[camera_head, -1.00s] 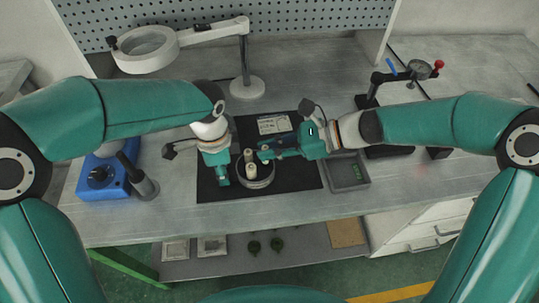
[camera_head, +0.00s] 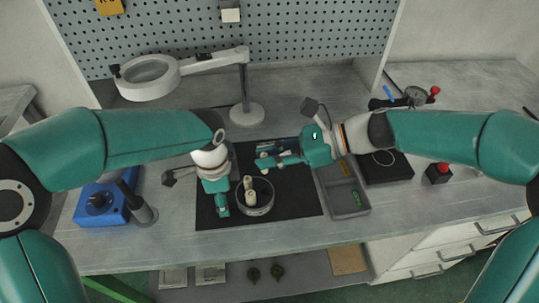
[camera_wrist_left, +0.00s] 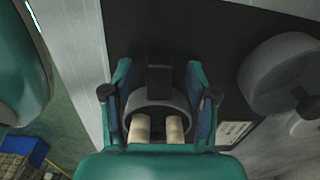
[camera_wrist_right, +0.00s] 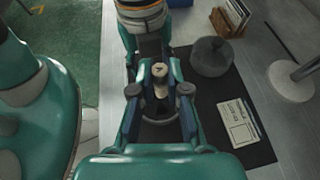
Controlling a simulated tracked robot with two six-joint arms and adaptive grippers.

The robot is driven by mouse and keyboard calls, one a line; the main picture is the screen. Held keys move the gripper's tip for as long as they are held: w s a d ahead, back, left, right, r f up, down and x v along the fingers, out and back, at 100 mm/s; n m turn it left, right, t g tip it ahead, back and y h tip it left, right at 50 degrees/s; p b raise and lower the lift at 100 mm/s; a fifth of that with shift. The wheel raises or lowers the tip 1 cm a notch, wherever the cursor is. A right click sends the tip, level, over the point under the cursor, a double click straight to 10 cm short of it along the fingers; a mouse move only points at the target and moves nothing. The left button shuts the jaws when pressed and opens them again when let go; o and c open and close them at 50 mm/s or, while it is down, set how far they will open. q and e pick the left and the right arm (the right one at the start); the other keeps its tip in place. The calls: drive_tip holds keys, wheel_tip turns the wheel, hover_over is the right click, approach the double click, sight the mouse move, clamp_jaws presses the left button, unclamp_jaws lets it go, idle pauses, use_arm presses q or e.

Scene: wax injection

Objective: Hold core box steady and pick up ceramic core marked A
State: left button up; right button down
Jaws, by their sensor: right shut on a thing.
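The core box (camera_head: 262,208) is a round grey open box on a black mat. Pale cylindrical ceramic cores (camera_head: 250,190) stand in it; two show in the left wrist view (camera_wrist_left: 174,128). My left gripper (camera_wrist_left: 157,75) has its fingers spread to either side of the box; contact with its wall is unclear. My right gripper (camera_head: 268,162) is shut on a pale ceramic core, which shows between its fingertips in the right wrist view (camera_wrist_right: 160,75). It is just behind the box in the head view. No letter A is readable.
A printed card (camera_wrist_right: 240,120) and a round grey object (camera_wrist_right: 210,57) lie on the mat. A magnifier lamp (camera_head: 246,115) stands behind. A grey tray (camera_head: 345,205) is right of the mat, a blue device (camera_head: 98,203) at the left.

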use_arm(q)
wheel_tip(320, 180, up, 12)
idle(0.7)
